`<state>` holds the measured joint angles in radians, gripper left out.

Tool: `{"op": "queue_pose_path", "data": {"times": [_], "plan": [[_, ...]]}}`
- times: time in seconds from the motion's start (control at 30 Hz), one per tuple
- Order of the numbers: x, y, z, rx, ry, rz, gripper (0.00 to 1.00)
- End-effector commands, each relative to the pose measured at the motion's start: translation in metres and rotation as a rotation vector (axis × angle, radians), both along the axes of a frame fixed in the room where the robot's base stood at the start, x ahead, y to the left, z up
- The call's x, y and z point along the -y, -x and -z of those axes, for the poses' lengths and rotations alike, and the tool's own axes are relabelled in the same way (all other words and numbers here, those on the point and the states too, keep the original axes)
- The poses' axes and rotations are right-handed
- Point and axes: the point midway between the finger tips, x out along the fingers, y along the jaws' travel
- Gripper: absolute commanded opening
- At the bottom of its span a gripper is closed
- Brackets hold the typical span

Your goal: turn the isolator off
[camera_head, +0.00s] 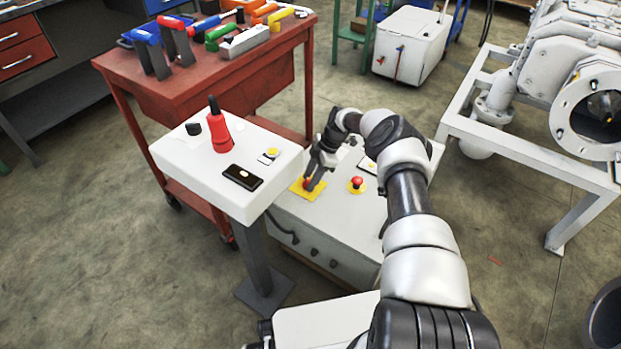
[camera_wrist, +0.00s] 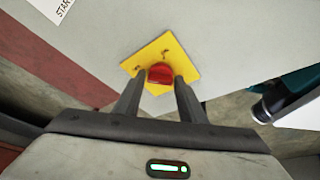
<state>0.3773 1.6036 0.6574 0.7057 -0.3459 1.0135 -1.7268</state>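The isolator is a red knob (camera_head: 307,184) on a square yellow plate (camera_head: 297,189), on top of the low white cabinet (camera_head: 345,222). In the wrist view the red knob (camera_wrist: 160,73) sits between the tips of my gripper (camera_wrist: 160,82), with the yellow plate (camera_wrist: 184,62) behind it. My gripper (camera_head: 316,178) points down at the knob from above. The fingers are apart, one on each side of the knob. I cannot tell whether they press on it. The knob's exact turn position is partly hidden.
A red emergency button (camera_head: 357,182) on a yellow base is right of the isolator. A white metal frame (camera_head: 525,155) stands right.

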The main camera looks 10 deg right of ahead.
Motion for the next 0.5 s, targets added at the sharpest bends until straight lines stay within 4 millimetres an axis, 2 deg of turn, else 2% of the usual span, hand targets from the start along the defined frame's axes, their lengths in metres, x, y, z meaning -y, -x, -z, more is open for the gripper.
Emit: {"op": "queue_pose_path", "data": {"times": [0.07, 0.37, 0.5], "plan": [[0.000, 0.000, 0.000, 0.000, 0.000, 0.000, 0.50], [0.000, 0.000, -0.001, -0.001, 0.000, 0.002, 0.50], [0.005, -0.001, -0.014, 0.001, 0.000, 0.003, 0.50]]}}
